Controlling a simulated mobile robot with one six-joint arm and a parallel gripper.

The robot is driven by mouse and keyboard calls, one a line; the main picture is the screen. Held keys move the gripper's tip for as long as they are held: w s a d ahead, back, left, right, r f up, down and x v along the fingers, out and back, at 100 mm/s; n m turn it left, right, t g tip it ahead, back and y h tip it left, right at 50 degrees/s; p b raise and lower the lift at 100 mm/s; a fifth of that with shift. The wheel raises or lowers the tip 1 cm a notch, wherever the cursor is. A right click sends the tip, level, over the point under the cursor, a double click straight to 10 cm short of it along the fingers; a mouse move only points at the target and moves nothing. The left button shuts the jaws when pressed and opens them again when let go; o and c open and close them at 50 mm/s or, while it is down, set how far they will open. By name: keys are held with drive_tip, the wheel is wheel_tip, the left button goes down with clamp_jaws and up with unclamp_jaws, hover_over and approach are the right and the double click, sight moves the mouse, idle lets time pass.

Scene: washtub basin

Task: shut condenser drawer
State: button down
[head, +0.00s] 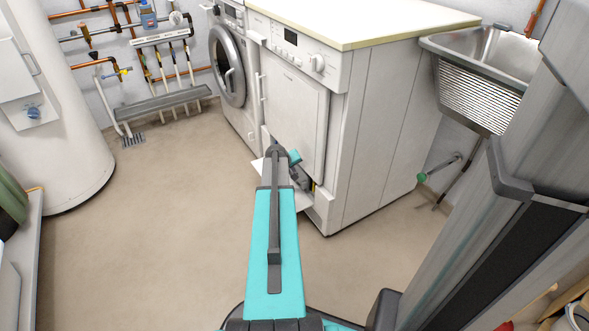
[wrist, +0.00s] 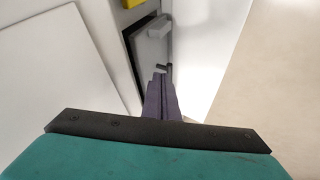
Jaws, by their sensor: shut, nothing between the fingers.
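The white dryer (head: 292,110) stands in the middle of the head view, with an opening low in its front. My gripper (head: 303,180) is at this opening and partly hidden by my arm. In the wrist view my gripper (wrist: 160,80) has its dark fingers together, with nothing between them. Just beyond the fingertips is a grey unit (wrist: 152,48) with a pale block and a small dark catch, apparently the condenser drawer. I cannot tell how far out it sits, or whether the fingers touch it. A white panel (wrist: 55,60), perhaps the open flap, lies to the left.
A metal sink (head: 485,75) is at the right, with a green-tipped pipe (head: 438,168) below. A white tank (head: 50,110) stands at the left. The beige floor (head: 165,225) between is clear.

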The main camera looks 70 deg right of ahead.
drive_tip(key=w+a+p+v, duration=0.1)
drive_tip(key=p+v, duration=0.2)
drive_tip(key=v, duration=0.8)
drive_tip(key=shift+f+p, duration=0.3)
drive_tip(key=shift+f, duration=0.1)
drive_tip(key=c, duration=2.5)
unclamp_jaws()
drive_tip(key=shift+w, duration=0.1)
